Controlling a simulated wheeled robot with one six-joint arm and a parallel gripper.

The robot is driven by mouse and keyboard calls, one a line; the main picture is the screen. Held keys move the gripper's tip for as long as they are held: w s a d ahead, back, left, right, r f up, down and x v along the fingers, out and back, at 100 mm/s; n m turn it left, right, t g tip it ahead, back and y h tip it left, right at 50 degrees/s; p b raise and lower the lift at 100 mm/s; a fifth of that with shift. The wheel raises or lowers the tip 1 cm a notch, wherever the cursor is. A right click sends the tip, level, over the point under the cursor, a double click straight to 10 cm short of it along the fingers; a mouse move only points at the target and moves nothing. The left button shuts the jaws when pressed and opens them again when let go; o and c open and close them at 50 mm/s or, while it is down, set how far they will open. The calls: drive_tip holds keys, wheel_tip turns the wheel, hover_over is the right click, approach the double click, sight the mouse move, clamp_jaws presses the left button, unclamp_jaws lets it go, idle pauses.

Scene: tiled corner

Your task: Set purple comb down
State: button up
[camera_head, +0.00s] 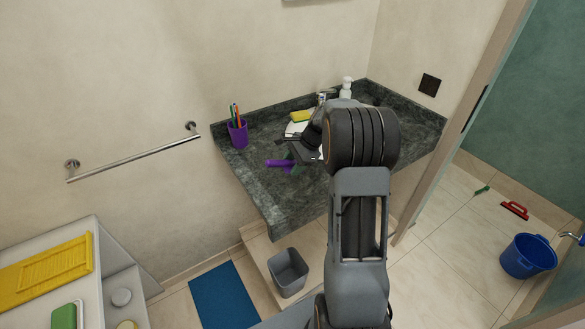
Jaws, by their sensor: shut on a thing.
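The purple comb (279,164) is over the dark stone countertop (260,196), left of my arm. My gripper (292,155) is shut on the comb, at the comb's right part. My wrist and forearm hide much of the counter's right half and part of the gripper. I cannot tell whether the comb touches the counter or hangs a little above it.
A purple cup (238,134) with several brushes stands at the counter's back left. A yellow sponge (302,116) and a soap bottle (347,87) are at the back. The counter's front left is clear. A grey bin (288,272) stands below.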

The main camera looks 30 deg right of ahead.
drive_tip(key=f, duration=0.1)
drive_tip(key=f+p, duration=0.1)
drive_tip(key=f, duration=0.1)
drive_tip(key=shift+w+a, duration=0.15)
drive_tip(key=shift+w, duration=0.15)
drive_tip(key=shift+f, duration=0.4)
drive_tip(key=shift+f, duration=0.15)
drive_tip(key=o, duration=1.2)
